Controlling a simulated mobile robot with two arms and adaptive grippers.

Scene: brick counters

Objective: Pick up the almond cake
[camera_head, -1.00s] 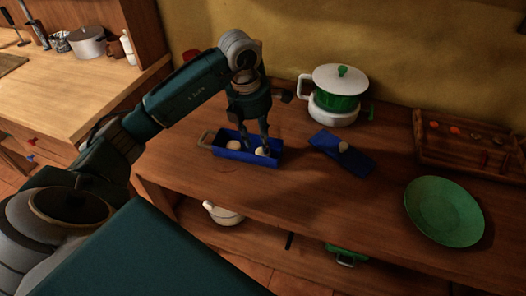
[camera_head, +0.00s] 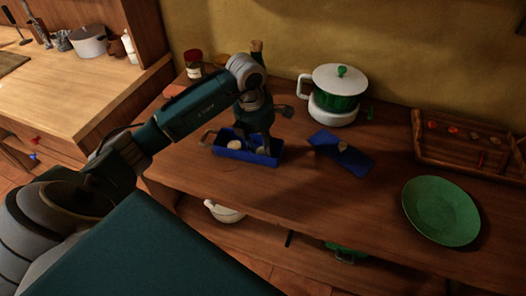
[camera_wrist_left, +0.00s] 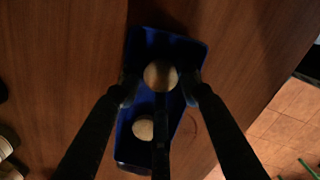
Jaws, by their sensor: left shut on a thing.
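A blue tray (camera_head: 248,158) stands on the wooden counter and holds two pale round cakes. My left gripper (camera_wrist_left: 160,82) reaches down into the tray and is shut on one cake, the almond cake (camera_wrist_left: 160,74), with a finger on either side. In the head view my left gripper (camera_head: 262,148) is at the right half of the tray, and its fingers largely hide that cake. The other round cake (camera_head: 234,145) lies free in the left half and also shows in the wrist view (camera_wrist_left: 143,129). My right gripper is not in view.
Right of the tray lies a blue board (camera_head: 341,154) with a small pale item on it. A white and green pot (camera_head: 336,92) stands behind. A green plate (camera_head: 441,210) and a wooden rack (camera_head: 470,150) are at right. A jar (camera_head: 194,65) and bottle (camera_head: 257,52) stand behind my arm.

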